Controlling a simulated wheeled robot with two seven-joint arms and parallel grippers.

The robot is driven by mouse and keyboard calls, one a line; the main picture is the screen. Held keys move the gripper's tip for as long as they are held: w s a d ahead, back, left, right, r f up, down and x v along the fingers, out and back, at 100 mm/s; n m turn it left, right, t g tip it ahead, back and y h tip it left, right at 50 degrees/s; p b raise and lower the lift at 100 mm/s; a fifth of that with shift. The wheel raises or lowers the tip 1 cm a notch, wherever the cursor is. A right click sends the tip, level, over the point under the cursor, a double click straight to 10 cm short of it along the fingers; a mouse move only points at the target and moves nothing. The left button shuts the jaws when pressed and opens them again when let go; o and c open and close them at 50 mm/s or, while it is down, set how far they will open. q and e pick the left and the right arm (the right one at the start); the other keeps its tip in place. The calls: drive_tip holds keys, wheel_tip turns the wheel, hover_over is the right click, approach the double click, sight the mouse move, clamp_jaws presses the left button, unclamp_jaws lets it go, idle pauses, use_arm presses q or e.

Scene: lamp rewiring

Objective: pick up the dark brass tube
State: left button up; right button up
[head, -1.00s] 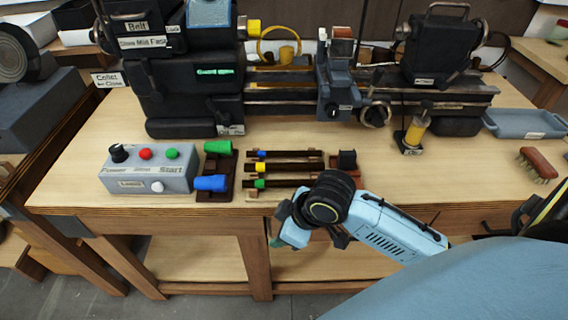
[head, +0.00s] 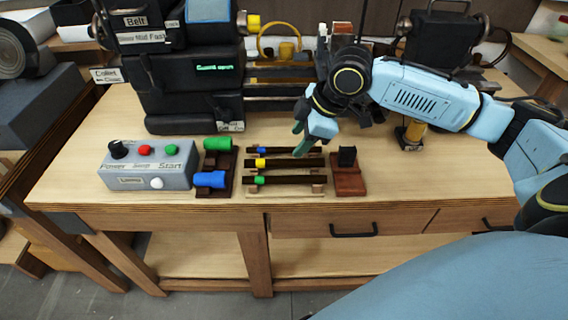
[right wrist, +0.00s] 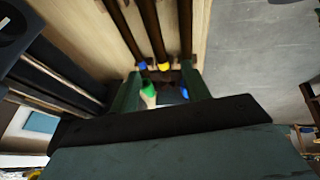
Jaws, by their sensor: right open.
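Three dark tubes lie side by side on a light wooden rack (head: 286,193): one with a blue end (head: 284,150), one with a yellow end (head: 295,163), one with a green end (head: 292,180). I cannot tell by colour which is the dark brass one. My right gripper (head: 301,141) is open and empty, its fingers pointing down over the right part of the rack, near the blue-ended and yellow-ended tubes. In the right wrist view the tubes (right wrist: 157,32) run away from the camera, with the gripper (right wrist: 163,90) open below them. My left gripper is not in view.
Left of the rack, a dark stand holds a green (head: 217,144) and a blue handle (head: 210,179). The control box (head: 148,166) is further left. A small red-brown block stand (head: 349,182) is right of the rack. The lathe (head: 190,85) stands behind.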

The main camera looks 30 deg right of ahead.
hover_over(282, 160)
drive_tip(key=s+d, duration=0.1)
drive_tip(key=s, duration=0.1)
drive_tip(key=f, duration=0.4)
drive_tip(key=shift+s+f+b, duration=0.2)
drive_tip(key=shift+f+b, duration=0.15)
drive_tip(key=x, duration=0.3)
drive_tip(key=shift+w+d+f+b, duration=0.1)
drive_tip(key=shift+w+f+b, duration=0.1)
drive_tip(key=shift+f+b, duration=0.2)
drive_tip(key=shift+w+f, duration=0.15)
drive_tip(key=shift+f, duration=0.05)
drive_tip(key=c, duration=1)
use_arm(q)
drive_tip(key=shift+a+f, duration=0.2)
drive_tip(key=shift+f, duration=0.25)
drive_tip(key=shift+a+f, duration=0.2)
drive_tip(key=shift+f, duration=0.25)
use_arm(e)
clamp_jaws()
